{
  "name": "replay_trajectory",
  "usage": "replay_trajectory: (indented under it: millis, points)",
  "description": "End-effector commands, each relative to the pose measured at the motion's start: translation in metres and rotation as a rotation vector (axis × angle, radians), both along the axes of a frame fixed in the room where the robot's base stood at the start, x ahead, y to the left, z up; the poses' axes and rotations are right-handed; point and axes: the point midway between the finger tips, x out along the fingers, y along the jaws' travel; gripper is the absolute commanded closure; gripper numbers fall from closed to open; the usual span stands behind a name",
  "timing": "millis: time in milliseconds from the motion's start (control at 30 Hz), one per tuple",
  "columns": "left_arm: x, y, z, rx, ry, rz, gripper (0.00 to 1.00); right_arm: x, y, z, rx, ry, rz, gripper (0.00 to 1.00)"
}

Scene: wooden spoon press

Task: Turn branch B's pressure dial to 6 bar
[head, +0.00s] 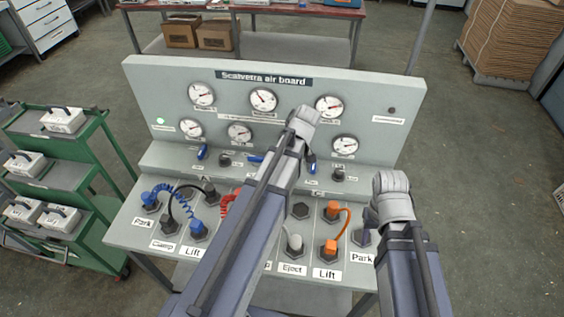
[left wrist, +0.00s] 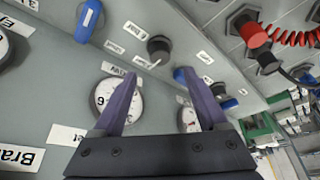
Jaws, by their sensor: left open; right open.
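In the left wrist view, a black pressure knob (left wrist: 160,48) with a pale pointer lies just beyond the tips of my left gripper (left wrist: 160,75). The two purple fingers are spread, with nothing between them. The knob is the middle one of three on the ledge; its branch label is not legible. A gauge (left wrist: 104,97) showing a 6 is partly behind one finger. In the head view my left arm hides this knob and its gripper. My right gripper (head: 363,237) shows only as a small purplish part beside the right wrist, above the front panel.
Blue levers (head: 311,165) flank the knobs. Another black knob (head: 225,160) sits left and one (head: 338,175) right. Several gauges (head: 263,100) fill the upright board. Hoses (head: 341,226) and plugs crowd the front panel. A green cart (head: 88,190) stands left.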

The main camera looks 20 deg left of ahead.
Motion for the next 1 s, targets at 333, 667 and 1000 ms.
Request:
replay_trajectory:
  millis: [333, 667, 1000]
  points:
    - [0.007, 0.011, -0.037, 0.0, 0.0, 0.0, 0.24, 0.0, 0.0, -0.038, 0.0, 0.0, 0.0, 0.5]
    - [0.014, 0.024, -0.069, 0.0, 0.0, 0.0, 0.24, 0.0, 0.0, -0.069, 0.0, 0.0, 0.0, 0.5]
    - [0.015, 0.025, -0.069, 0.0, 0.0, -0.001, 0.27, 0.0, 0.0, -0.069, 0.0, 0.0, 0.0, 0.5]
